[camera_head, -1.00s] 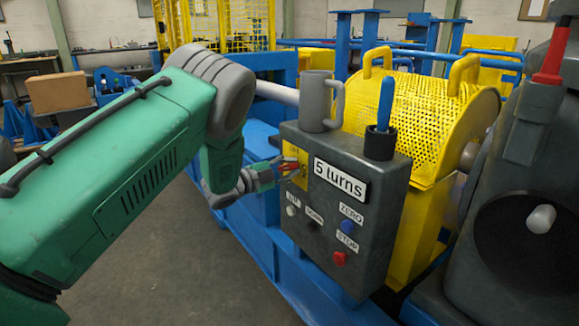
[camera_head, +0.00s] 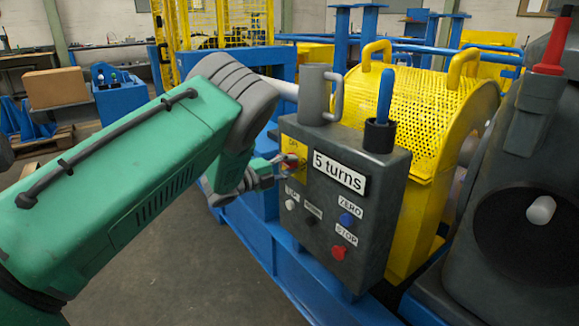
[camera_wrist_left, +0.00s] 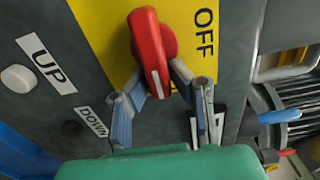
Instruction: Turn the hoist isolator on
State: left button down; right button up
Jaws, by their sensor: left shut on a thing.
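The hoist isolator is a red rotary handle (camera_wrist_left: 152,50) on a yellow plate (camera_wrist_left: 105,30) with the word OFF beside it. In the head view the red handle (camera_head: 291,164) sits at the upper left of the grey control box (camera_head: 340,240). My left gripper (camera_wrist_left: 162,84) has its fingers on either side of the handle's lower end and is shut on it. In the head view my left gripper (camera_head: 282,165) reaches the handle from the left, and its fingers partly hide the handle. My right gripper is not in view.
The box has a "5 turns" display (camera_head: 340,174), a white UP button (camera_head: 290,205), a blue ZERO button (camera_head: 346,220) and a red STOP button (camera_head: 338,252). A grey mug (camera_head: 315,95) and a cup with a blue-handled tool (camera_head: 385,95) stand on top.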

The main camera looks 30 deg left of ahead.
pick_arm(q)
jog(key=shift+d+f, duration=0.25)
jog(key=shift+d, duration=0.15)
jog(key=c, duration=1.7)
grip_release()
jog(key=shift+o, duration=1.1)
jog(key=shift+d+r, duration=0.1)
jog(key=shift+r, duration=0.05)
jog(key=shift+s+a, duration=0.25)
jog(key=v, duration=1.1)
jog(key=shift+s, duration=0.15)
